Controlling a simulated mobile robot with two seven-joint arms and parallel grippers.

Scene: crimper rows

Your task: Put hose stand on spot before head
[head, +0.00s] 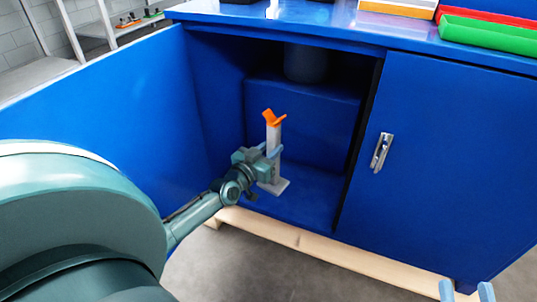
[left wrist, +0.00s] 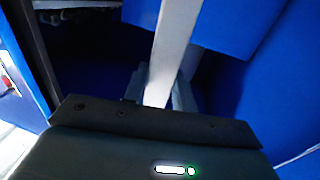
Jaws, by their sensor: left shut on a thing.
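The hose stand (head: 274,137) is a pale upright post with an orange forked top and a flat light base plate (head: 276,187). It stands upright inside the open blue cabinet, over the cabinet floor. My left gripper (head: 269,153) is shut on its post, about midway up. In the left wrist view the pale post (left wrist: 168,50) runs between the fingers (left wrist: 160,92). I cannot tell whether the base touches the floor. My right gripper (head: 467,292) shows only its two fingertips at the bottom right edge, apart from each other. No marked spot or head is clearly visible.
The blue cabinet's left door (head: 90,110) is open; its right door (head: 440,150) with a metal handle (head: 381,151) is closed. A dark cylinder (head: 305,63) is in the upper interior. Green (head: 488,36) and red bins sit on top. A wooden base beam (head: 300,243) runs below.

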